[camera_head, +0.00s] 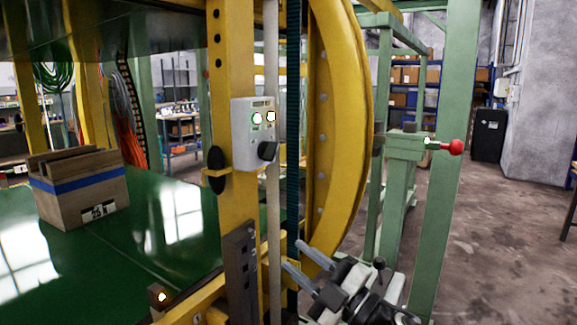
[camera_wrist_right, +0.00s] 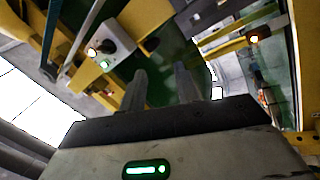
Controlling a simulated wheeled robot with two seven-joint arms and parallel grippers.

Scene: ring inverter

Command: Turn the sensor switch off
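The sensor switch is a light grey box (camera_head: 243,133) on a yellow upright post, with a black rotary knob (camera_head: 268,151) at its lower right and two lit lamps above. The box also shows in the right wrist view (camera_wrist_right: 118,42), at upper left, beyond the fingers. I cannot tell the knob's exact setting. My right gripper (camera_head: 293,256) is below and to the right of the box, apart from it, with its two fingers spread and nothing between them. The fingers also show in the right wrist view (camera_wrist_right: 160,70). My left gripper is not in view.
A yellow curved ring (camera_head: 342,130) stands right of the box, with a grey rod (camera_head: 272,200) close beside the knob. A wooden crate (camera_head: 80,190) rests on the green platform (camera_head: 130,250). A red-knobbed lever (camera_head: 455,147) sticks out from a green frame at right.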

